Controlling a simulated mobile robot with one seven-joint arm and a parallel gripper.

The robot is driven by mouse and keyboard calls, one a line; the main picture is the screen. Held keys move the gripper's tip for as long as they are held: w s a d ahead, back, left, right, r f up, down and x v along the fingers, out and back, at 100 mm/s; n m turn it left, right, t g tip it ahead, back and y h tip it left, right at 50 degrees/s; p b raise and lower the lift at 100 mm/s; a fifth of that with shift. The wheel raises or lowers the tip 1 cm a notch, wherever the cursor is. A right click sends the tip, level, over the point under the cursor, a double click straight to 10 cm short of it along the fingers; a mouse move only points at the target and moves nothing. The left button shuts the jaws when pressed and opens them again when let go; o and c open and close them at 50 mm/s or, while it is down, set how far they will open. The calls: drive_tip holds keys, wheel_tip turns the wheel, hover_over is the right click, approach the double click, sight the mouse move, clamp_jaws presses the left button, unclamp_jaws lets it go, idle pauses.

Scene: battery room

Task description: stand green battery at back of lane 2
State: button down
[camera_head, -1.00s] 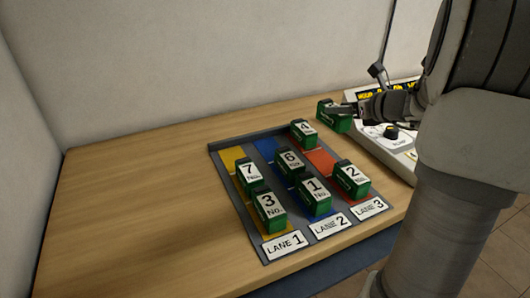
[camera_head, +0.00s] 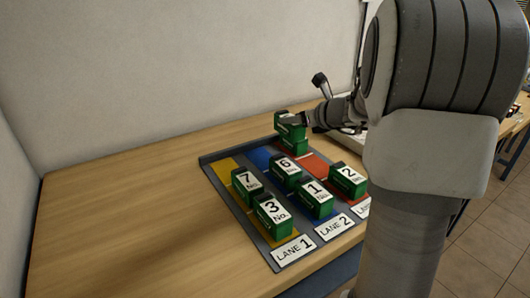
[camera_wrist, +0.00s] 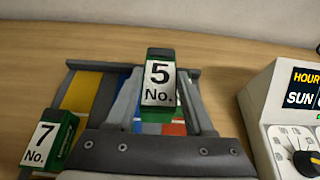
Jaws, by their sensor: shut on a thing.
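My gripper (camera_head: 301,121) is shut on a green battery (camera_head: 287,128) with a white "5 No." label, which shows upright between the fingers in the wrist view (camera_wrist: 158,82). The blue back spot (camera_head: 259,157) of lane 2 shows bare.
Batteries 3 (camera_head: 272,214) and 7 (camera_head: 246,186) stand in yellow lane 1, with its back spot bare. Battery 2 (camera_head: 347,179) stands in lane 3. A control console (camera_wrist: 290,115) is right of the tray. The table left of the tray (camera_head: 110,215) is clear.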

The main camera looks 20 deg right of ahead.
drive_tip(key=shift+w+a+f+b, duration=0.5)
drive_tip(key=shift+a+f+b, duration=0.3)
drive_tip(key=shift+a+f, duration=0.5)
drive_tip(key=shift+w+a+f+b, duration=0.55)
drive_tip(key=shift+a+f+b, duration=0.4)
drive_tip(key=shift+f, duration=0.5)
drive_tip(key=shift+w+a+f+b, duration=0.5)
drive_tip(key=shift+a+f+b, duration=0.2)
drive_tip(key=shift+a+f, duration=0.6)
drive_tip(key=shift+d+f, duration=0.1)
drive_tip(key=shift+f, duration=0.05)
drive_tip(key=shift+f, duration=0.2)
drive_tip(key=shift+c, duration=1.4)
unclamp_jaws()
drive_tip(key=shift+r, duration=0.1)
drive_tip(key=shift+r, duration=0.2)
drive_tip(key=p+v, duration=0.3)
drive_tip(key=v, duration=0.9)
drive_tip(key=shift+s+f, duration=0.1)
drive_tip(key=shift+f, duration=0.05)
